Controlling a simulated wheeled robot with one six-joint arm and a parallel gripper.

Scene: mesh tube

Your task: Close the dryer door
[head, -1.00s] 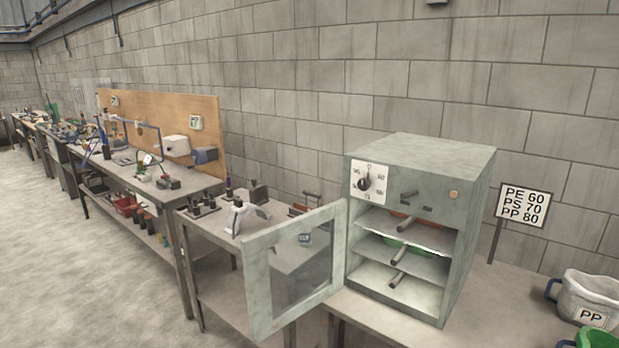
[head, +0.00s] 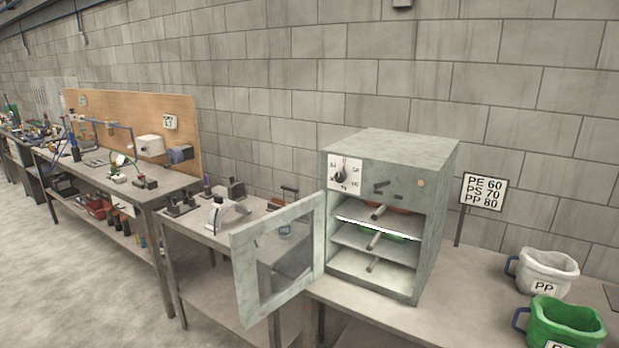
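The dryer (head: 437,205) is a pale grey-green metal box on a bench, with a dial (head: 345,173) on its upper front. Its door (head: 307,285) stands wide open, hinged at the dryer's left front edge and swung out to the left. The door has a pale frame around a see-through window. Inside are shelves with rod-like handles, and a red thing and a green thing partly show on them. My gripper is not in the head view.
A white PP bucket (head: 545,270) and a green bucket (head: 563,326) stand right of the dryer. A temperature sign (head: 482,191) stands behind. A smaller table with tools (head: 195,237) is behind the door. Floor (head: 60,270) is clear at left.

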